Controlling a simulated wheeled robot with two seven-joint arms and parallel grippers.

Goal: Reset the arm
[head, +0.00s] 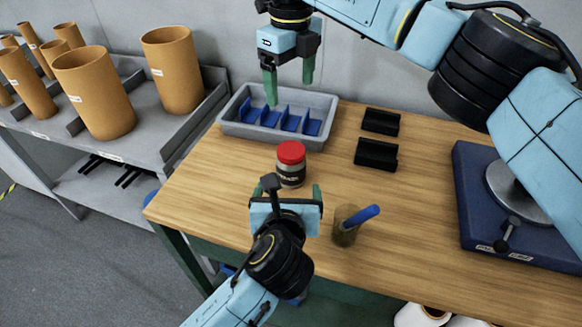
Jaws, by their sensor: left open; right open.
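My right gripper (289,82) comes in from the top right and points down. My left gripper (285,194) is the lower one. It is open, with green fingers at either side, just in front of the jar (290,168) with a red lid. I see nothing held in it, though the arm hides part of the space between its fingers.
Blue dividers (290,119) stand inside the tray. Two black holders (377,154) lie right of it. A cup (345,227) with a blue-handled tool (362,215) stands near the front edge. A blue base (480,205) sits at right. Copper-coloured rolls (95,92) stand on the left shelf.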

